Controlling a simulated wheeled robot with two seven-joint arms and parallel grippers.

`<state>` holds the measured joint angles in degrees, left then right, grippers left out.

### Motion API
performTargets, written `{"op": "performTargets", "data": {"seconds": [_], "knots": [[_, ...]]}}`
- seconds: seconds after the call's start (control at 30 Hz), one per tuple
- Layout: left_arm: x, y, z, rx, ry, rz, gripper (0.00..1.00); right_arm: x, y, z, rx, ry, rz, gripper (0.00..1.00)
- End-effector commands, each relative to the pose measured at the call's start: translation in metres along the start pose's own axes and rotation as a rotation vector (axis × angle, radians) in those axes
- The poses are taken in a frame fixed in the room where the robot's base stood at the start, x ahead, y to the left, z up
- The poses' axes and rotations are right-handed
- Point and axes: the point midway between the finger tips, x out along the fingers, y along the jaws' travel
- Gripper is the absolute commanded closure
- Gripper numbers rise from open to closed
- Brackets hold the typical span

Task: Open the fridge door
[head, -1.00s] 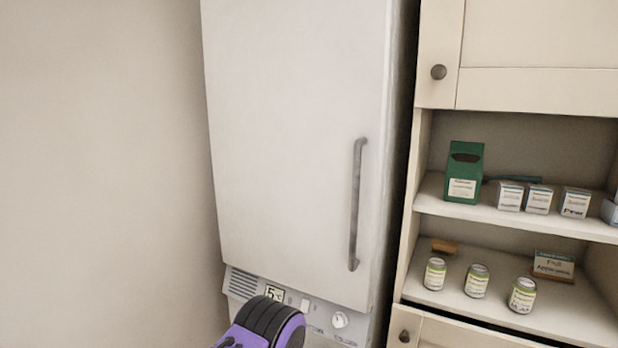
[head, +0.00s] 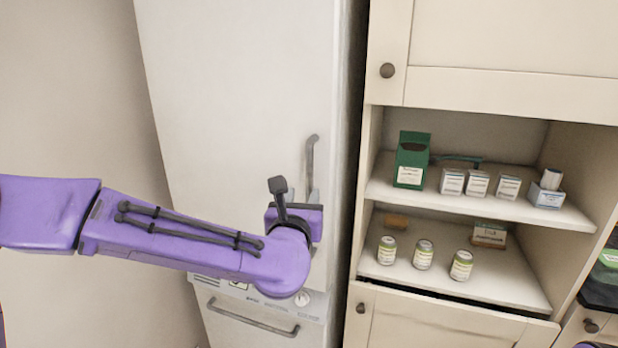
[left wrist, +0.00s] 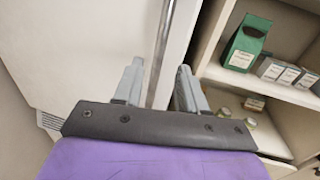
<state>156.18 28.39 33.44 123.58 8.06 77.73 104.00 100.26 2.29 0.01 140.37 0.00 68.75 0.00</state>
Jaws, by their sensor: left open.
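The white fridge door (head: 235,110) is shut and fills the middle of the head view. Its grey vertical handle (head: 311,155) is near the right edge; its lower part is hidden behind my left wrist. My left gripper (head: 313,195) is open in front of the handle. In the left wrist view, the handle (left wrist: 164,40) runs between the two grey fingers of the left gripper (left wrist: 160,80), with a gap on each side. I cannot tell how deep it sits between them. My right gripper is not in view.
A cream cabinet (head: 357,240) stands right of the fridge, its shelves holding a green box (head: 411,160), small white boxes and several cans (head: 423,254). A lower horizontal handle (head: 252,320) sits under the control panel. A plain wall (head: 60,90) is on the left.

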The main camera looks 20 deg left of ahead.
Motion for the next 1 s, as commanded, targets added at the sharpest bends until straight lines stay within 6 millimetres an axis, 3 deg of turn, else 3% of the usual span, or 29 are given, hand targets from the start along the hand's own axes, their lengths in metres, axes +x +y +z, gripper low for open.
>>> {"op": "performTargets", "data": {"seconds": [0.2,0.4,0.77,0.83,0.9,1.0], "knots": [[0.048,0.000,0.002,0.009,0.004,0.001,0.59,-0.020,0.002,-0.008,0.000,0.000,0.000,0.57],[0.084,-0.001,-0.001,0.009,0.004,0.000,0.59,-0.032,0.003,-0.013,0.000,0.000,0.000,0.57],[0.096,-0.001,-0.004,0.010,0.004,-0.002,0.59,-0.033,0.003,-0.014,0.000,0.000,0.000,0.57],[0.096,-0.001,-0.004,0.010,0.004,-0.002,0.75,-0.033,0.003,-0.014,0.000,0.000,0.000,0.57],[0.096,-0.001,-0.004,0.010,0.004,-0.002,0.98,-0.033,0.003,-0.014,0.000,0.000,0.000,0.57],[0.095,-0.001,-0.004,0.010,0.004,-0.002,1.00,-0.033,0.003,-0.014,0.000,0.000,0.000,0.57]]}}
